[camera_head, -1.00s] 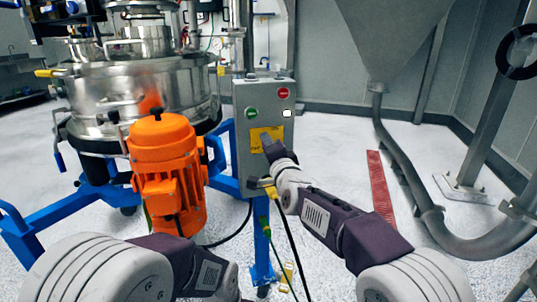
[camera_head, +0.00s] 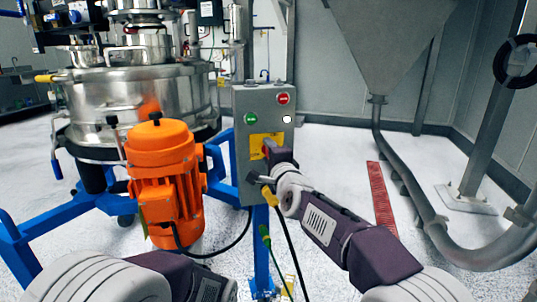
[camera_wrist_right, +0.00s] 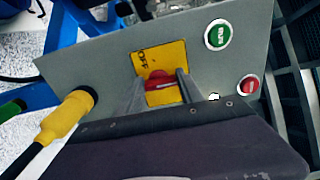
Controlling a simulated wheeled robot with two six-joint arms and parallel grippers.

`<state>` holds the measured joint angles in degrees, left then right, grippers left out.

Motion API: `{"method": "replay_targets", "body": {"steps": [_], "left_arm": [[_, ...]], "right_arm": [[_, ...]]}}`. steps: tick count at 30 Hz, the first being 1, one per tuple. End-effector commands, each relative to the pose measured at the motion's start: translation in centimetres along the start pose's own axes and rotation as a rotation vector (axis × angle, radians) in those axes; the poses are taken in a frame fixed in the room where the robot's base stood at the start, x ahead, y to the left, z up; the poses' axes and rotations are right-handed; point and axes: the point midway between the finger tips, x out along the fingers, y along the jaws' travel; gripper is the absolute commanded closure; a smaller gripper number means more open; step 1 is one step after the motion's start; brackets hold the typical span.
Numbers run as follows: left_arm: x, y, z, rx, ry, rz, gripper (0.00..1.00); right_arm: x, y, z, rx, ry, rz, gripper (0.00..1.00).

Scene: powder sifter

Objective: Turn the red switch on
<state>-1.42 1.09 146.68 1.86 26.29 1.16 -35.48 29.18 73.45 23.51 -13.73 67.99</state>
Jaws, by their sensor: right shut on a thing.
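The red switch (camera_wrist_right: 158,80) is a red knob on a yellow plate (camera_wrist_right: 172,60) on the front of the grey control box (camera_head: 246,103). My right gripper (camera_wrist_right: 160,88) has one finger on each side of the knob and is shut on it. In the head view, the right gripper (camera_head: 270,148) reaches the yellow plate from the lower right and hides most of the knob. The knob looks roughly crosswise between the fingers in the wrist view. Part of my left arm shows at the bottom left, but its gripper is out of view.
Above the plate are a green button (camera_head: 251,119), a red button (camera_head: 283,98) and a white light (camera_head: 287,119). A yellow cable connector (camera_wrist_right: 66,115) sticks out beside the gripper. An orange motor (camera_head: 160,170) stands left of the box, on a blue frame (camera_head: 40,235).

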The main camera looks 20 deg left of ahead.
Motion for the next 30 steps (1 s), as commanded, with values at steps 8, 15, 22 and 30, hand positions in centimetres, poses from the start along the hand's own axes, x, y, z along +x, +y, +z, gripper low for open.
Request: {"method": "replay_targets", "body": {"steps": [8, 15, 22, 30], "left_arm": [[0.0, 0.0, 0.0, 0.0, 0.0, 0.0, 0.64], [0.0, 0.0, 0.0, 0.0, 0.0, 0.0, 0.64], [0.5, 0.0, 0.1, 0.0, 0.0, 0.0, 0.64], [0.3, 0.0, 0.0, 0.0, 0.0, 0.0, 0.64]], "right_arm": [[0.0, 0.1, 0.0, 0.0, 0.0, 0.002, 0.34], [0.0, 0.0, 0.0, 0.0, 0.0, 0.001, 0.34], [-2.0, 0.1, 0.0, -0.001, 0.0, 0.0, 0.34], [-7.2, -0.1, 0.0, 0.0, -0.001, 0.001, 0.34]]}}
